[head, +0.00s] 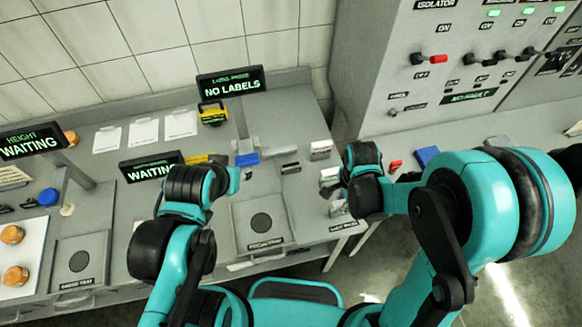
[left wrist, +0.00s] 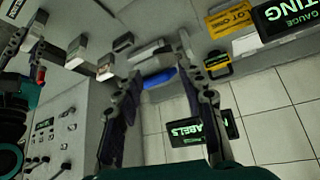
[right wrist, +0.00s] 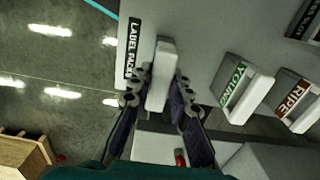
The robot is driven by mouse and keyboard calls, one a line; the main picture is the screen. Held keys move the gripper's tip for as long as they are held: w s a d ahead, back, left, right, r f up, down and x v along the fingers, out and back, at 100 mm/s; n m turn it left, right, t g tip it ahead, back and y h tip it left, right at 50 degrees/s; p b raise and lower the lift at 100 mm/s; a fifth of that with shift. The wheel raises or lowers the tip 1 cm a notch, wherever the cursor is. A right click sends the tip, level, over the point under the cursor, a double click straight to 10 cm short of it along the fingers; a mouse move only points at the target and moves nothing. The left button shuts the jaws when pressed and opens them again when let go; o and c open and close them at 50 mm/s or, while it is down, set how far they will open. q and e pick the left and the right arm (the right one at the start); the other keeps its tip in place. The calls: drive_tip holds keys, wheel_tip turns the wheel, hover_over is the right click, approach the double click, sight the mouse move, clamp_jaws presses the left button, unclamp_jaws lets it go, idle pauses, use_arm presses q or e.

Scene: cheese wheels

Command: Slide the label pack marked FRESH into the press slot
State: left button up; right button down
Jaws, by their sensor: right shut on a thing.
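In the right wrist view my right gripper (right wrist: 160,86) is shut on a white label pack (right wrist: 163,62), the one nearest the LABEL PACKS sign (right wrist: 133,48). Its printed face is hidden, so I cannot read its word. The packs marked YOUNG (right wrist: 247,90) and RIPE (right wrist: 298,100) stand in a row beside it. My left gripper (left wrist: 158,72) is open and empty in the left wrist view, above the bench near the label press. The grey label press (head: 262,149) has a blue part (head: 246,159) and stands below the NO LABELS sign (head: 231,83); its slot is not clear.
A yellow-black device (head: 212,113) and white sheets (head: 180,124) lie at the back. A WAITING sign (head: 151,168) stands left of the press. A plate with a dark disc (head: 261,222) lies in front. The control cabinet (head: 385,60) is on the right, past a floor gap.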

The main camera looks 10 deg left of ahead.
drive_tip(key=shift+r, duration=0.15)
drive_tip(key=shift+r+p, duration=2.4)
drive_tip(key=shift+r, duration=0.7)
drive_tip(key=shift+r+p, duration=1.1)
drive_tip(key=shift+r, duration=0.45)
drive_tip(key=shift+w+f, duration=0.1)
